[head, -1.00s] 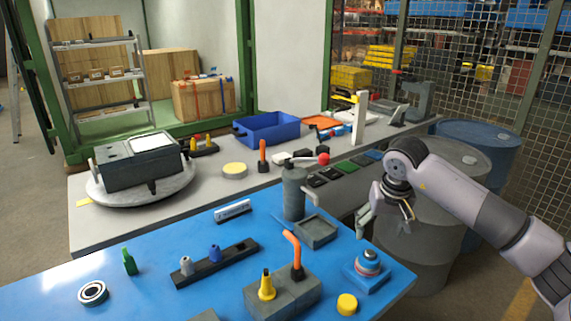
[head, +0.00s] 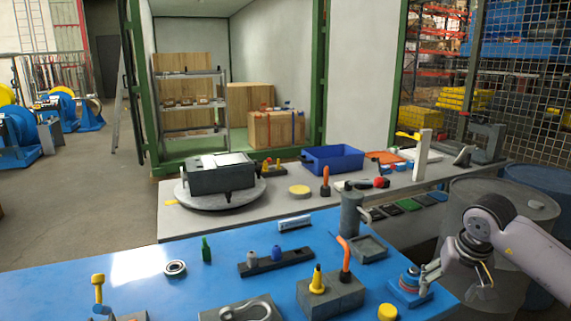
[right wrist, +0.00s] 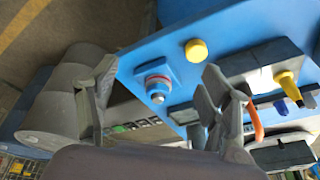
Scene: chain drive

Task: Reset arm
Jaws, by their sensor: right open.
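My right gripper (head: 432,276) is at the right edge of the blue table (head: 140,262), with its arm coming in from the right. It also shows in the right wrist view (right wrist: 155,88), where its two fingers stand wide apart with nothing between them. In the head view it is close beside the blue block with a red-ringed round part (head: 410,281); I cannot tell whether they touch. My left gripper and arm are not in view.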

